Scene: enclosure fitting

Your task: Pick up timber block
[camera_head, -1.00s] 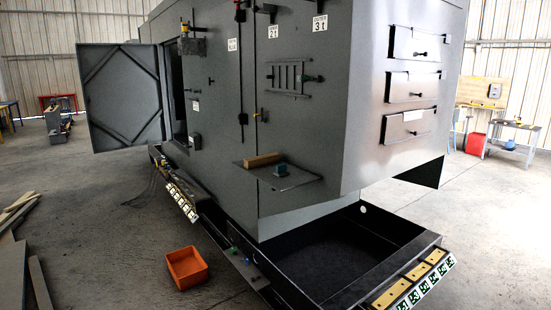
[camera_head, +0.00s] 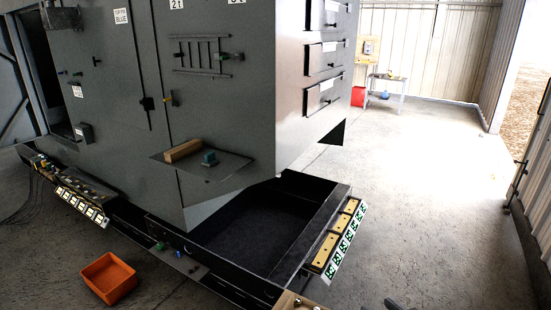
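The timber block (camera_head: 183,151) is a light brown bar. It lies on a thin dark shelf (camera_head: 228,172) that sticks out from the side of the grey enclosure. A small teal block (camera_head: 210,158) sits on the same shelf, just right of the timber block and apart from it. My gripper cannot be made out in this view. Nothing touches the timber block except the shelf under it.
A black open tray (camera_head: 265,215) juts out below the shelf, with a ledge of yellow plates (camera_head: 335,240) on its right. An orange bin (camera_head: 108,278) stands on the floor at lower left. A tan piece and small dark shapes show at the bottom edge. Floor at right is clear.

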